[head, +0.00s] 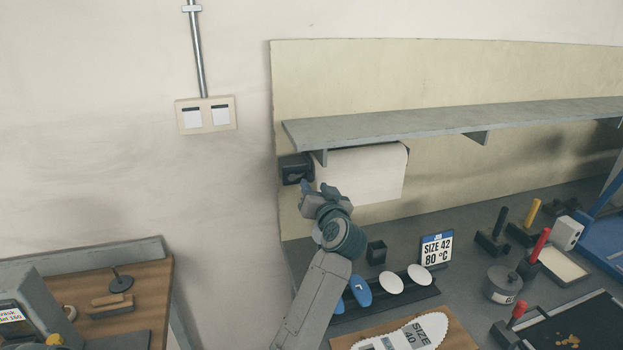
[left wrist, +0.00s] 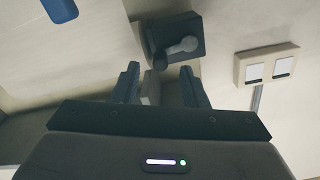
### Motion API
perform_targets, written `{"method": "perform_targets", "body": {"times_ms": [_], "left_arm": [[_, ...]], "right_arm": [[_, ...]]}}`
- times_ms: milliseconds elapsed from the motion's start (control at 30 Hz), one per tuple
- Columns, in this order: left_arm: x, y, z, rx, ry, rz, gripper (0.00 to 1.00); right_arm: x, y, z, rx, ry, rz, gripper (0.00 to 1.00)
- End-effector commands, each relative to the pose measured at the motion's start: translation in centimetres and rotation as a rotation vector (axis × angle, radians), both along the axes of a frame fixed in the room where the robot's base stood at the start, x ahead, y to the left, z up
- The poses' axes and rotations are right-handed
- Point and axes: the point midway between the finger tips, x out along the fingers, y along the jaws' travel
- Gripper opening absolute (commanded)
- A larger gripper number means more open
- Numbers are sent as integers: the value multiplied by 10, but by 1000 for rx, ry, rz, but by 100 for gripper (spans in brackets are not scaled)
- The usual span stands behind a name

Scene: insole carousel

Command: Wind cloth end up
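A white cloth roll (head: 362,172) hangs under the grey shelf, with its cloth reaching down in a flat sheet. A dark box (head: 293,168) sits at the roll's left end. In the left wrist view the dark box (left wrist: 182,38) carries a grey knob or crank (left wrist: 180,48). My left gripper (head: 316,190) is just below and in front of the box and the roll's left end. In the left wrist view its two fingers (left wrist: 160,85) are apart, below the knob; nothing is clearly held between them. My right gripper is out of view.
The shelf (head: 420,122) runs above the roll. Below, the grey bench holds a size sign (head: 436,250), a small black cup (head: 376,252), insoles (head: 391,285) and several handled tools. A wooden table (head: 130,275) stands at the left.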

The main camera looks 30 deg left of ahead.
Motion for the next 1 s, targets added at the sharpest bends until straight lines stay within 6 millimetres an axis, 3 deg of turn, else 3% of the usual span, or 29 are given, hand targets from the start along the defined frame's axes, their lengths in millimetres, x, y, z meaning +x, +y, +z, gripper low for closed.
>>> {"method": "perform_targets", "body": {"times_ms": [233,600,800,1000], "left_arm": [[21,25,1,2,-1,0,40],[25,29,0,0,-1,0,40],[25,29,0,0,-1,0,2],[25,29,1,-3,-4,0,0]], "right_arm": [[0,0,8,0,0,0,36],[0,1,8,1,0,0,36],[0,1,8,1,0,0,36],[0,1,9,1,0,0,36]]}}
